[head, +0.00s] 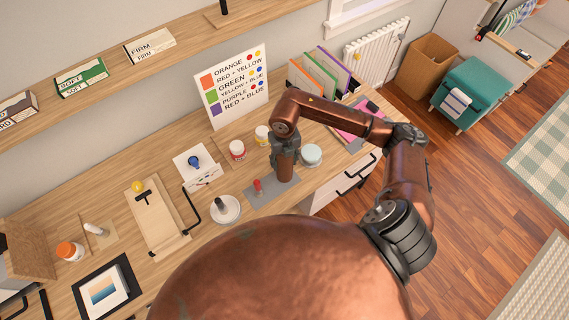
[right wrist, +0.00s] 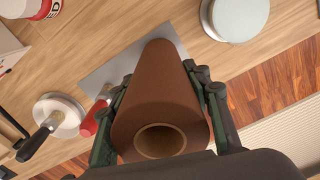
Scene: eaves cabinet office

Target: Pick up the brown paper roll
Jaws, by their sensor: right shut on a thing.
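The brown paper roll (right wrist: 158,92) shows in the right wrist view, its open end with a pale core facing the camera. Its far end is over a grey mat (right wrist: 100,74); I cannot tell whether it touches the mat. My right gripper (right wrist: 155,78) is shut on the roll, with one finger on each side. In the head view my right gripper (head: 286,168) points down at the grey mat (head: 285,188), and my own arm mostly hides the roll there. My left gripper is not in view.
A red-handled tool (head: 258,187) lies on the mat, close to the gripper. A white bowl (head: 226,209) is to the left, and a round pale-lidded container (head: 311,155) to the right. Paint jars (head: 237,149) and a colour chart (head: 232,85) stand behind.

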